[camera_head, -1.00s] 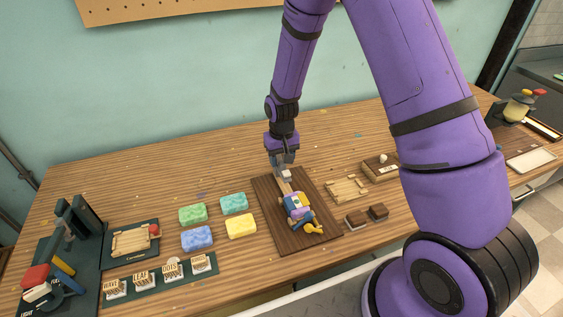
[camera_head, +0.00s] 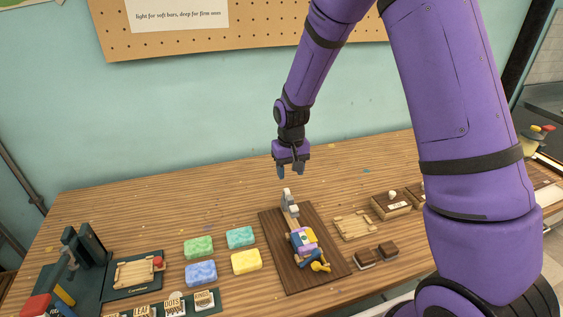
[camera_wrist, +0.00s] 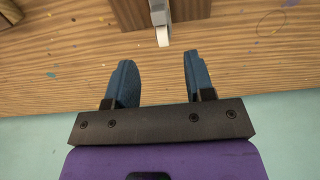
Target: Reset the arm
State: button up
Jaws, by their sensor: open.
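My gripper (camera_head: 291,171) hangs above the back of the wooden table (camera_head: 340,170), fingers pointing down. In the wrist view its two blue fingers (camera_wrist: 158,80) are apart with nothing between them. A grey-white end of something on the board (camera_wrist: 160,22) also shows in the wrist view beyond the fingertips.
Stamps (camera_head: 174,305) and a dark stand (camera_head: 84,258) are further left. A pegboard (camera_head: 270,28) hangs on the wall behind.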

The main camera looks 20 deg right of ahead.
jog(key=s+d+r+t, duration=0.15)
jog(key=s+r, duration=0.35)
jog(key=r, duration=0.5)
jog(key=s+d+r+t, duration=0.1)
jog(key=s+d+r, duration=0.1)
jog(key=s+r, duration=0.65)
jog(key=s+d+r+t, duration=0.1)
jog(key=s+r, duration=0.4)
jog(key=s, duration=0.3)
jog(key=s+d+r+t, duration=0.1)
jog(key=s+d+r, duration=0.1)
jog(key=s+r, duration=0.4)
jog(key=shift+s+d+t, duration=0.2)
jog(key=shift+s+t, duration=0.15)
jog(key=shift+s, duration=1.15)
